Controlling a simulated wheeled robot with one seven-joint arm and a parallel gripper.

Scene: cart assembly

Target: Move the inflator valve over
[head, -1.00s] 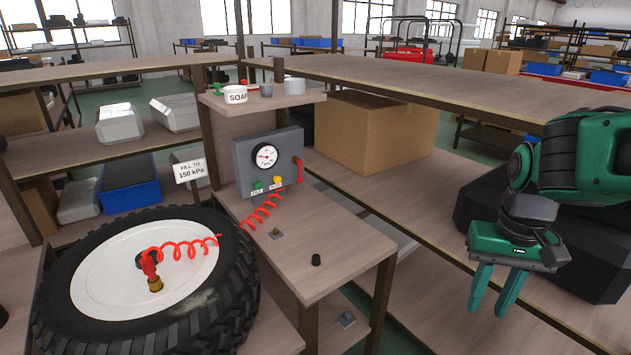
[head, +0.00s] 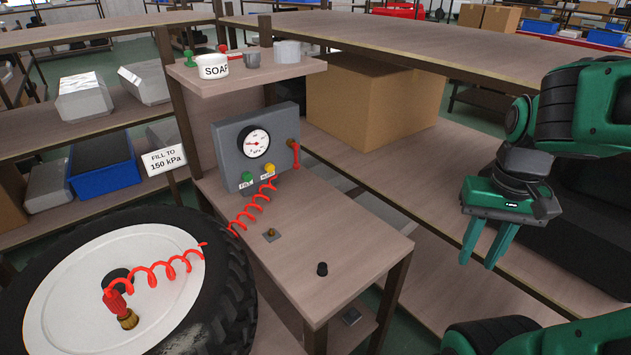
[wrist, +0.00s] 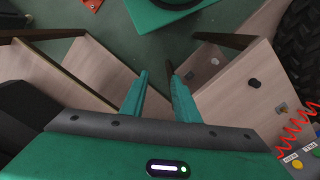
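The grey inflator box (head: 255,148) stands on the small wooden bench, with a round gauge, a green knob marked FILL and a yellow knob. A red lever (head: 295,155) hangs down from a brass fitting on its right side; I take this as the inflator valve. A coiled red hose (head: 165,268) runs to a brass-ended chuck (head: 127,318) on the tyre's (head: 235,300) white hub. My gripper (head: 478,262) is open and empty, right of the bench and well apart from the box. In the wrist view, my fingers (wrist: 156,75) are apart with nothing between them.
The bench (head: 340,235) holds a small brass-topped plate (head: 271,234) and a black cap (head: 322,269). A ledge (head: 240,78) above the box carries a SOAP tub (head: 214,65) and small cups. A cardboard box (head: 375,105) sits on the shelf behind. Space between gripper and bench looks clear.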

